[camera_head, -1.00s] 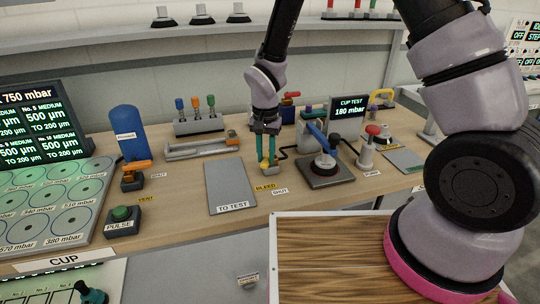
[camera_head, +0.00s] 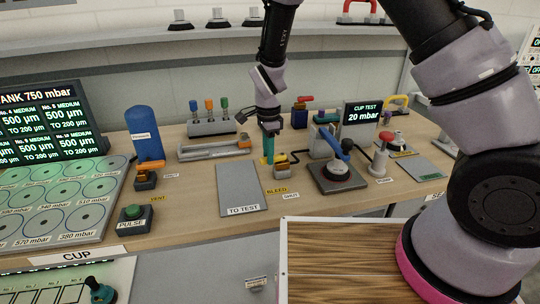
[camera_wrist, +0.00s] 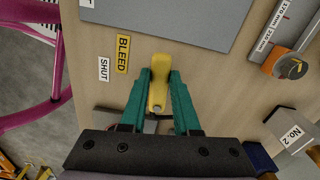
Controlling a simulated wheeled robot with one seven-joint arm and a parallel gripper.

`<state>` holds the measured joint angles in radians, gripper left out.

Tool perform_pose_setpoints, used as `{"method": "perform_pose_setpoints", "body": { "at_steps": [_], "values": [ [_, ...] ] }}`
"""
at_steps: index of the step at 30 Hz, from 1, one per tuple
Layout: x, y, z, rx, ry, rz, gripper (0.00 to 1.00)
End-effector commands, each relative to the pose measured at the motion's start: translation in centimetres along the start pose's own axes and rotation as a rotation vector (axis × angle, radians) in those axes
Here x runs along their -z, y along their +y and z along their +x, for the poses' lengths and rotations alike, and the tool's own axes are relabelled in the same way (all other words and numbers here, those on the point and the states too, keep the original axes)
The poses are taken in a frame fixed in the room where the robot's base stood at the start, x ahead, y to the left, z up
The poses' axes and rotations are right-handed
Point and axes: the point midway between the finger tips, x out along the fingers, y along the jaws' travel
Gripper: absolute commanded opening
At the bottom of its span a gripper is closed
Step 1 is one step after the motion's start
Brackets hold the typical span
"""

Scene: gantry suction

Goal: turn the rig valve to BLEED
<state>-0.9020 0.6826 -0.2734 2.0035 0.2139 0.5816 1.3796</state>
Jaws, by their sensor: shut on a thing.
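The rig valve (camera_head: 287,168) is a small block with a yellow handle on the bench, right of the TO TEST plate. In the wrist view its yellow handle (camera_wrist: 158,90) lies between my two green fingers. My gripper (camera_wrist: 158,78) is shut on the handle; in the head view my gripper (camera_head: 268,152) comes down at the valve's left side. The yellow BLEED label (camera_wrist: 122,54) and the white SHUT label (camera_wrist: 103,69) lie left of the handle in the wrist view. The valve's pivot is partly hidden by my gripper. The CUP TEST display (camera_head: 361,115) reads 20 mbar.
The grey TO TEST plate (camera_head: 240,188) lies left of the valve. A test pad with a blue lever (camera_head: 342,150) and a red-knobbed pump (camera_head: 380,160) stand to the right. Another valve with an orange handle (camera_head: 146,168) stands left, near the blue tank (camera_head: 145,134).

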Motion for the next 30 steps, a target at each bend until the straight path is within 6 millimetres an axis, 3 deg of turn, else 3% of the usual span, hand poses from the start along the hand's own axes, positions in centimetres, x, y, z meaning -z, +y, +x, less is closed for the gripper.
{"method": "perform_pose_setpoints", "body": {
  "at_steps": [10, 26, 27, 28, 30],
  "values": [
    [0.00, -0.67, -0.04, 0.002, 0.000, 0.126, 0.00],
    [0.05, -0.79, -0.06, 0.003, -0.001, 0.147, 0.00],
    [0.05, -0.79, -0.06, 0.003, -0.001, 0.147, 0.45],
    [0.05, -0.79, -0.06, 0.003, -0.001, 0.147, 0.56],
    [0.05, -0.77, -0.05, 0.002, -0.001, 0.146, 0.60]
  ]
}}
